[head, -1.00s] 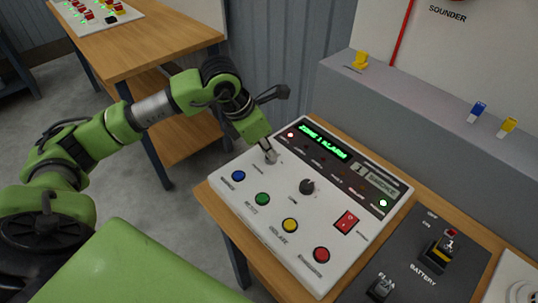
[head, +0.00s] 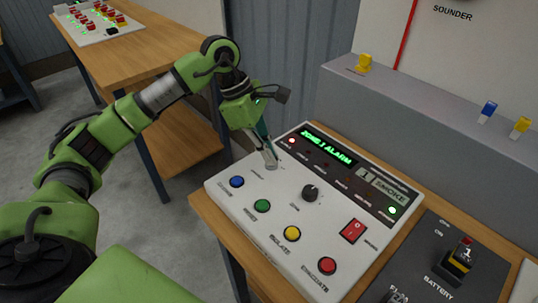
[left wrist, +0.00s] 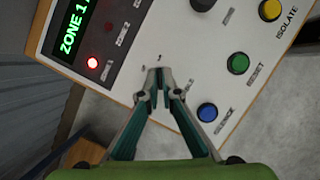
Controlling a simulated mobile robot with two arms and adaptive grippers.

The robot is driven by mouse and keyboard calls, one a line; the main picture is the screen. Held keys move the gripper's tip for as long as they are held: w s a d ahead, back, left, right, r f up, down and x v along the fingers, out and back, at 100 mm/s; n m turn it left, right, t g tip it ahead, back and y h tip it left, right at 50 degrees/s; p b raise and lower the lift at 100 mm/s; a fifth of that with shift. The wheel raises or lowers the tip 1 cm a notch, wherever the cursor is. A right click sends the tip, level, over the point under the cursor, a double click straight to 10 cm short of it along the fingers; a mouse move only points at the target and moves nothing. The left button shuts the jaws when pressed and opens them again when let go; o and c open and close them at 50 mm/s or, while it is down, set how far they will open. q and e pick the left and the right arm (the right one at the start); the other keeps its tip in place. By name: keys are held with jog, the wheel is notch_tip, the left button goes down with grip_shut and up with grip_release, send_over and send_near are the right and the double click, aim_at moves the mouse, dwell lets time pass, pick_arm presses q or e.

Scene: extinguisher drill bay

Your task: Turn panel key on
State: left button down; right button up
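The white alarm panel (head: 275,187) lies on a wooden bench, its green display (head: 328,147) reading a zone 1 alarm. My left gripper (head: 270,164) reaches down to the panel's upper left part, left of the black knob (head: 310,193). In the left wrist view its two fingertips (left wrist: 160,76) are close together at the small markings of the key switch. They appear shut on the panel key, which they mostly hide, so its angle cannot be read. The panel also shows in the left wrist view (left wrist: 190,65). My right gripper is not in view.
Blue (head: 237,182), green (head: 262,206), yellow (head: 292,233) and red (head: 327,265) buttons line the panel's near side. A red rocker switch (head: 353,231) sits at the right. A dark battery plate (head: 425,262) lies beyond it. A grey ledge (head: 400,110) stands behind.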

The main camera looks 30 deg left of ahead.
pick_arm(q)
jog(key=shift+m, duration=0.3)
jog(key=c, duration=2.3)
grip_release()
jog(key=shift+r, duration=0.15)
jog(key=v, duration=1.1)
jog(key=shift+a+r, duration=0.2)
jog(key=shift+r, duration=0.15)
